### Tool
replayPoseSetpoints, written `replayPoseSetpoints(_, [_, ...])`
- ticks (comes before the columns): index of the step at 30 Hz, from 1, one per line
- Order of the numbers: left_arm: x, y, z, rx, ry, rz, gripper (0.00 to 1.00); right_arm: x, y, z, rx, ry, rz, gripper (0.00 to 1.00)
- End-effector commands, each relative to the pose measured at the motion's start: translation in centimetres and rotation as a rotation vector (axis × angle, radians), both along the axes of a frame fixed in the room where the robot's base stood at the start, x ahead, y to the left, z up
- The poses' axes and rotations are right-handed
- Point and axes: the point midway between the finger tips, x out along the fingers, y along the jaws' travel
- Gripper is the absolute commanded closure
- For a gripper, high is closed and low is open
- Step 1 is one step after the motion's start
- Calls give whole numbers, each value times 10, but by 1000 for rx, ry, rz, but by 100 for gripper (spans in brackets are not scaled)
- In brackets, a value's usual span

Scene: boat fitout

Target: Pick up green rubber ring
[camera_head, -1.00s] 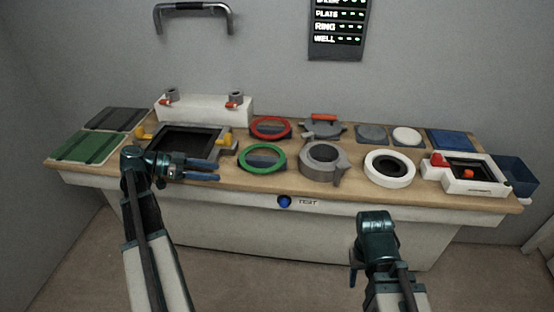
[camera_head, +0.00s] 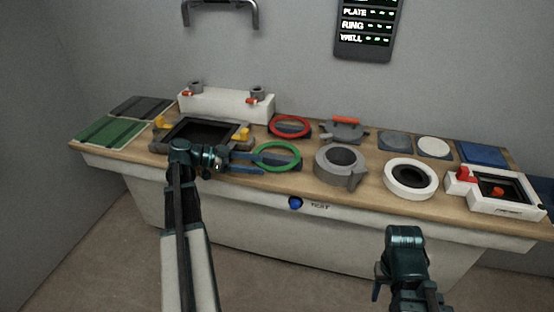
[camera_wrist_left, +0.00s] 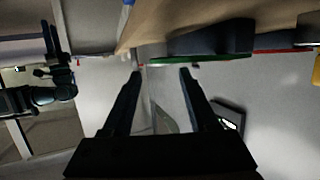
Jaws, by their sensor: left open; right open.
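The green rubber ring (camera_head: 298,163) lies flat on a dark square plate on the bench, left of the grey round housing. In the left wrist view, it appears edge-on as a thin green strip (camera_wrist_left: 215,54) beyond the fingertips. My left gripper (camera_head: 259,163) is open, its two fingers pointing right, with the tips at the ring's left edge in the head view. I cannot tell whether they touch it. In the wrist view the space between the fingers (camera_wrist_left: 160,72) looks empty. My right gripper (camera_head: 378,283) is open, low in front of the bench, away from the ring.
The red ring (camera_head: 290,118) lies behind the green one. The grey housing (camera_head: 338,178) stands close on its right, the white ring (camera_head: 410,190) further right. A dark-framed tray with yellow clips (camera_head: 205,133) is on the left. A blue button (camera_head: 295,203) is on the bench front.

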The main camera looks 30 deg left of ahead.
Motion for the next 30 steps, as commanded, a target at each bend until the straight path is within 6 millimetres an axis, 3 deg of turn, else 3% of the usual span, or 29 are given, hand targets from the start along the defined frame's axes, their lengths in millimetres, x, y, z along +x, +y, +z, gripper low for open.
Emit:
replayPoseSetpoints(13, [9, -16, -6, 0, 0, -1, 40, 0, 0, -6, 0, 0, 0, 50])
replayPoseSetpoints(24, [30, -55, -19, 0, 0, -1, 40, 0, 0, -19, 0, 0, 0, 50])
replayPoseSetpoints(30, [31, -56, -18, 0, 0, 0, 40, 0, 0, -18, 0, 0, 0, 50])
